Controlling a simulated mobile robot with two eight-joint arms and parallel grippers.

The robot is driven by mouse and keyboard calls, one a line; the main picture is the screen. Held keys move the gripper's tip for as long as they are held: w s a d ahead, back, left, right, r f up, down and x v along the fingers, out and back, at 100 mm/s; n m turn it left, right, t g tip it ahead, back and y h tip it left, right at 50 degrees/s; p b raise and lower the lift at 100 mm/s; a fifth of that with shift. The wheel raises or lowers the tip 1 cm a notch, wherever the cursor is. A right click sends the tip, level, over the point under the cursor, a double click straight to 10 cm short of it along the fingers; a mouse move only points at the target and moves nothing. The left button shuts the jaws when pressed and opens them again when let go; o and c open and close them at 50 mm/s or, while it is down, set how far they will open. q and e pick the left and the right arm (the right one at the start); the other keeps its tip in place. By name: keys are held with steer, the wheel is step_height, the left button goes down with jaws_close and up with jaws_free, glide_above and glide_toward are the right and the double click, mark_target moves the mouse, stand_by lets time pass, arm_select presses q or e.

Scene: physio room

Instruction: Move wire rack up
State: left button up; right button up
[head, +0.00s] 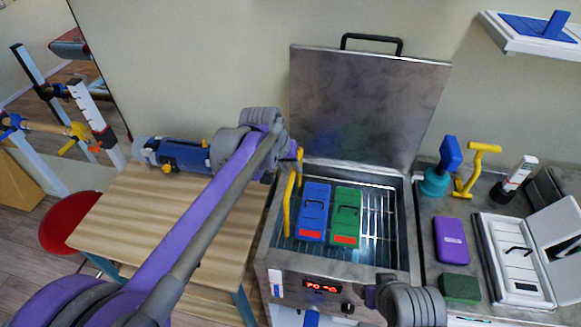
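The wire rack (374,215) sits inside an open metal heating tank (404,235). A blue pack (314,205) and a green pack (347,210) stand side by side in it. A yellow handle (288,208) rises at the rack's left side. My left gripper (292,158) is at the top of this handle, with the arm reaching in from the lower left. Its fingers are small and partly hidden, so I cannot tell whether they grip the handle. My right gripper (372,294) is low at the tank's front right corner; its fingers are not clear.
The tank's lid (365,105) stands open behind it. A wooden table (130,225) with a blue device (180,155) is at left. The right counter holds a purple case (451,240), a green block (460,289), a white case (512,262) and upright tools. A red stool (68,222) stands far left.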

arm_select(q)
steer(key=v, duration=1)
steer(key=shift+s+r, duration=0.15)
steer(key=shift+r, duration=0.2)
steer(key=shift+a, duration=0.1)
steer(key=s+a+f+y, duration=0.1)
steer(key=s+a+f, duration=0.3)
steer(key=s+f, duration=0.2)
steer(key=s+a+f+n+t+y, duration=0.1)
steer(key=s+a+f, duration=0.4)
steer(key=s, duration=0.5)
steer(key=s+a+f+y, duration=0.1)
steer(key=s+a+f, duration=0.4)
steer(key=s, duration=0.3)
steer(key=shift+s+f+n+t, duration=0.3)
steer(key=shift+f+n+t, duration=0.1)
steer(key=shift+f, duration=0.45)
steer(key=shift+a, duration=0.1)
